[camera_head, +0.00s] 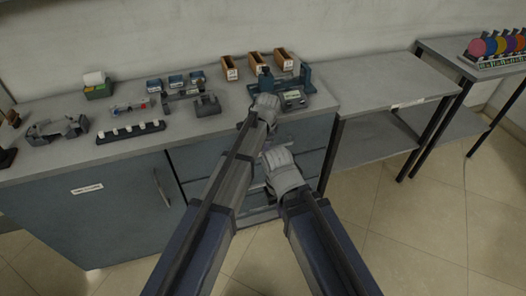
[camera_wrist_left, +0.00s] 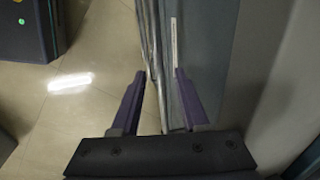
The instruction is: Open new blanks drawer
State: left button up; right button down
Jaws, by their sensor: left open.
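The drawer unit (camera_head: 312,133) stands under the counter, its fronts partly hidden behind my arms; I cannot read which drawer is the new blanks one. In the left wrist view, a blue-grey front (camera_wrist_left: 205,45) with a narrow white label (camera_wrist_left: 174,42) fills the right side. A metallic handle or edge (camera_wrist_left: 150,42) runs along it. My left gripper (camera_wrist_left: 159,74) is open, its two purple fingers apart at this front, the metallic strip between them. I cannot tell whether they touch it. My right wrist is in front of the drawers in the head view; its fingers are hidden.
The counter (camera_head: 225,128) above holds trays, small bins and fixtures. A cabinet door (camera_head: 100,215) with a vertical handle is on the left. An open shelf table (camera_head: 380,85) stands on the right. Tiled floor (camera_head: 440,220) is clear at the lower right.

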pick_arm(q)
grip_shut()
dwell(0.4)
dwell(1.1)
